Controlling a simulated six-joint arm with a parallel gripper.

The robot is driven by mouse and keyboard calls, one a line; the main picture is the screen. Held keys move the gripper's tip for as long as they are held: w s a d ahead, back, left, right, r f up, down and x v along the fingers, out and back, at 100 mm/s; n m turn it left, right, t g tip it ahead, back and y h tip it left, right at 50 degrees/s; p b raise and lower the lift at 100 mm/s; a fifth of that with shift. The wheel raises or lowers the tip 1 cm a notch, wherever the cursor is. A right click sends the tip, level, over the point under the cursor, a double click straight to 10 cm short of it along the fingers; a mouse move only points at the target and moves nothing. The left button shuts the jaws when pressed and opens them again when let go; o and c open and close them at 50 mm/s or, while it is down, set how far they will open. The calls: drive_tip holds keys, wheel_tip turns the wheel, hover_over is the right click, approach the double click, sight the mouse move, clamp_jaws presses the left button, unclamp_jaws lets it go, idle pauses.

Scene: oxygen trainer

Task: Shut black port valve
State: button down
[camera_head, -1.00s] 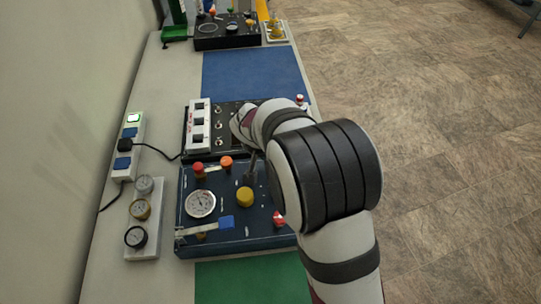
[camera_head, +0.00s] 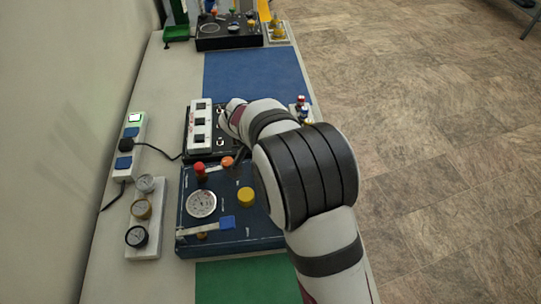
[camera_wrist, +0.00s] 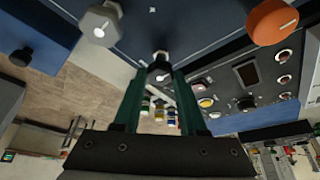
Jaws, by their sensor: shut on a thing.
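The black port valve (camera_wrist: 159,73) shows in the wrist view as a small black knob with a pale mark, at the edge of the dark blue panel (camera_head: 218,240). My gripper (camera_wrist: 157,78) has one dark green finger on each side of this knob and is shut on it. In the head view my arm covers most of the gripper and the black valve. An orange knob (camera_head: 227,162) is close to the gripper there, and it also shows at the upper right of the wrist view (camera_wrist: 273,21).
The blue panel also carries a red knob (camera_head: 199,168), a yellow knob (camera_head: 246,197) and a round gauge (camera_head: 201,204). A black panel with a white switch strip (camera_head: 200,126) lies just beyond. A power strip (camera_head: 127,146) and small gauges (camera_head: 137,237) stand at left.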

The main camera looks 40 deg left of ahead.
drive_tip(key=shift+s, duration=0.1)
drive_tip(key=shift+c, duration=2.3)
unclamp_jaws()
drive_tip(key=v, duration=1.5)
drive_tip(key=shift+r, duration=0.35)
